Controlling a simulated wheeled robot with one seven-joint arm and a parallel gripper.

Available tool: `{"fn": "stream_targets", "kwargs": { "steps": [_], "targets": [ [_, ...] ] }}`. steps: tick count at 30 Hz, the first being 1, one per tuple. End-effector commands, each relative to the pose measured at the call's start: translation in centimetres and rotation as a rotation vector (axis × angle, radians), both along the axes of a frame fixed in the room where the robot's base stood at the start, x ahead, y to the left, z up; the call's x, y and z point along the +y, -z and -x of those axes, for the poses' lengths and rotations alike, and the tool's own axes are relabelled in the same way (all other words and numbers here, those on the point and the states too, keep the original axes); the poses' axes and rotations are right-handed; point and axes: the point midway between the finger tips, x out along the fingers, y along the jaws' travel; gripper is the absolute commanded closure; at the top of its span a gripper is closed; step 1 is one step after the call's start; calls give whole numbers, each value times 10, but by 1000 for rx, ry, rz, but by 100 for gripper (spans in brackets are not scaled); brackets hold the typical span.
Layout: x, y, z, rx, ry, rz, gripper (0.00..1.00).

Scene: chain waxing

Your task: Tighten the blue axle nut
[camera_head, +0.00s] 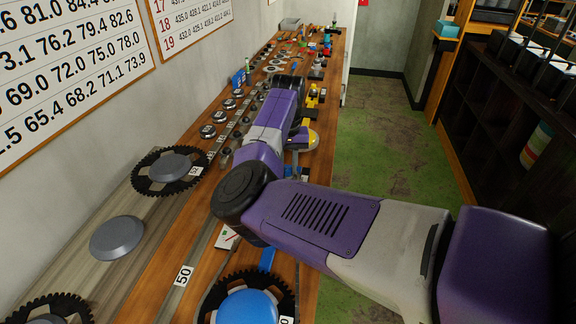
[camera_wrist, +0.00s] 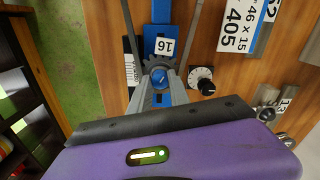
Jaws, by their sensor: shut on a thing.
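In the wrist view, the blue axle nut (camera_wrist: 160,77) is a small round blue piece with a grey toothed ring partly around it. My gripper (camera_wrist: 161,84) is shut on it, with the two grey fingers on either side. A blue strip (camera_wrist: 163,22) with a label reading 16 lies just beyond the nut. In the head view, my purple and grey arm reaches over the wooden bench (camera_head: 200,262) and hides most of the gripper and the nut.
A black-and-white dial (camera_wrist: 201,79) is close right of the fingers. A label reading 405 (camera_wrist: 240,20) is at the upper right. In the head view, a toothed black ring (camera_head: 143,180) and a blue disc (camera_head: 247,308) lie nearby. Open green floor (camera_head: 390,150) is right of the bench.

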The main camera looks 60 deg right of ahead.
Motion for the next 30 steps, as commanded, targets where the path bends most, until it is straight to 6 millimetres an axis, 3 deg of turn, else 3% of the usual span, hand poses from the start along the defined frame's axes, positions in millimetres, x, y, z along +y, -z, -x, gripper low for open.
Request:
{"fn": "stream_targets", "kwargs": {
  "steps": [30],
  "targets": [
    [0,0,0,1,911,1,100]
  ]
}}
